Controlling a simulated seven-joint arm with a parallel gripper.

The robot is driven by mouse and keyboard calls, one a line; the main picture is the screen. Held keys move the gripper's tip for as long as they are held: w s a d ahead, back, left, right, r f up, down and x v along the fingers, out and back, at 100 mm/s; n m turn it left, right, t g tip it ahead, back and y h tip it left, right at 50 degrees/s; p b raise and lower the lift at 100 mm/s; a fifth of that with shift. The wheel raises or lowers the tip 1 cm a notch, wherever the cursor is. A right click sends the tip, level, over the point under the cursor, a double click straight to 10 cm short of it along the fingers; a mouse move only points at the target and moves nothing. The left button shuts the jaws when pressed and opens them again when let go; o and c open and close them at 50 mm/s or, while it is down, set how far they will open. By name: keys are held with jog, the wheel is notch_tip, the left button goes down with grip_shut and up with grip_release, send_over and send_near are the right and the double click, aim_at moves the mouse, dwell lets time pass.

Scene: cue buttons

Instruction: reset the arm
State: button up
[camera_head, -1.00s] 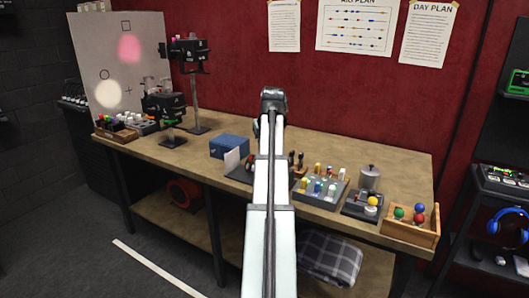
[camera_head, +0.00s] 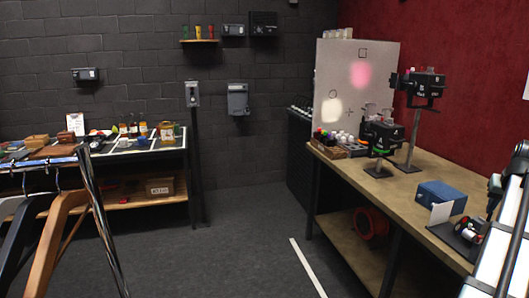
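My arm (camera_head: 504,240) shows only in part at the right edge of the head view, a white link with a dark joint above it, rising over the workbench (camera_head: 425,175). My gripper is not visible in this view, so I cannot see its fingers or whether it holds anything.
On the workbench stand a blue box (camera_head: 441,196), two dark lamps on stands and a tray of coloured pegs (camera_head: 335,147). A pale panel (camera_head: 343,75) bears pink and cream light spots. A second table (camera_head: 165,150) is at left, a clothes rack in front. Open floor (camera_head: 235,225) lies between.

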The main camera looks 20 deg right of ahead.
jog(key=w+a+f+m, duration=0.1)
jog(key=a+f, duration=0.3)
jog(key=f, duration=0.8)
jog(key=w+a+f+m, duration=0.1)
jog(key=w+a+f, duration=0.15)
jog(key=f, duration=0.85)
jog(key=w+a+f+n+g+y, duration=0.2)
jog(key=a+f+n+g+y, duration=0.1)
jog(key=a+f, duration=1.95)
jog(key=s+a+f+n+g+y, duration=0.15)
jog(key=s+a+f, duration=0.25)
jog(key=a+f, duration=0.5)
jog(key=s+a+f+n+g, duration=0.2)
jog(key=s+a+f, duration=0.1)
jog(key=a+f, duration=0.55)
jog(key=s+a+f+n+g, duration=0.2)
jog(key=s+a+f, duration=0.1)
jog(key=s+a, duration=0.4)
jog(key=s+a+f+n+g+h, duration=0.1)
jog(key=s+a+f+n, duration=0.2)
jog(key=s+a, duration=0.4)
jog(key=shift+s+a+f+g, duration=0.4)
jog(key=shift+a+f, duration=0.15)
jog(key=shift+a, duration=1.45)
